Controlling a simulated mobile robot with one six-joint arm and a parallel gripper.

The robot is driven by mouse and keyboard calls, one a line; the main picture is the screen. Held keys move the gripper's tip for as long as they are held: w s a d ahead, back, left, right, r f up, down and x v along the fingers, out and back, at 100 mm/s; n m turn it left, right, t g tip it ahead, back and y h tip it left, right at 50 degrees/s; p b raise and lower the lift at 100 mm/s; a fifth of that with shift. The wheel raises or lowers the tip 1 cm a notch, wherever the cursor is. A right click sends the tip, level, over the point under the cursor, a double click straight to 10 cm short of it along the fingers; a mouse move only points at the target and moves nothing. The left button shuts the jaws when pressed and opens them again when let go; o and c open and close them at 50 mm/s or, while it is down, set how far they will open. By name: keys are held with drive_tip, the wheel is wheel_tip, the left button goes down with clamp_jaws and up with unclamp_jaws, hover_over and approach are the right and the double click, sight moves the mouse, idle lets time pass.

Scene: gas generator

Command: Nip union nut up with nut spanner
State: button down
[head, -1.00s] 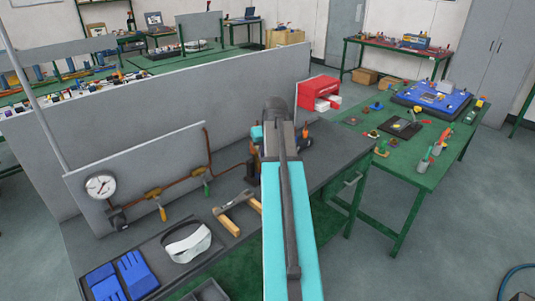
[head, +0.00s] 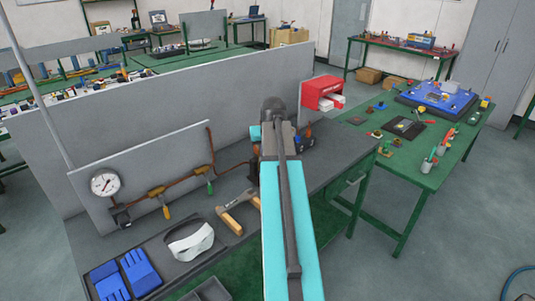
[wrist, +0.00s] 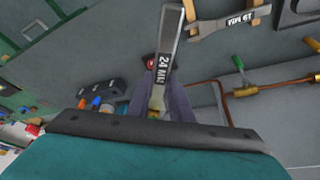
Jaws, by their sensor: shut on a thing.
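My gripper (wrist: 162,88) is shut on a steel spanner (wrist: 170,35) marked 24 MM, which points up and away from the fingers in the wrist view. The spanner's far end reaches the top edge of that view. In the head view my arm hides the gripper and spanner. A copper pipe with brass fittings (wrist: 245,91) runs at the right of the wrist view, apart from the spanner. In the head view the pipe run (head: 185,182) is on an upright grey panel, left of my arm. I cannot tell which fitting is the union nut.
A second spanner (wrist: 225,22) lies across wooden rests (head: 239,209).

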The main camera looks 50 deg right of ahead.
drive_tip(key=shift+w+a, duration=0.1)
drive_tip(key=shift+w+a+m, duration=0.2)
drive_tip(key=shift+a+m, duration=0.1)
drive_tip(key=shift+m, duration=0.2)
idle(0.3)
drive_tip(key=shift+n, duration=0.4)
drive_tip(key=shift+s+a+p, duration=0.3)
drive_tip(key=shift+s+a, duration=0.6)
drive_tip(key=shift+s, duration=0.15)
drive_tip(key=shift+s+a+p, duration=0.3)
drive_tip(key=shift+s+a, duration=0.55)
drive_tip(key=shift+s, duration=0.2)
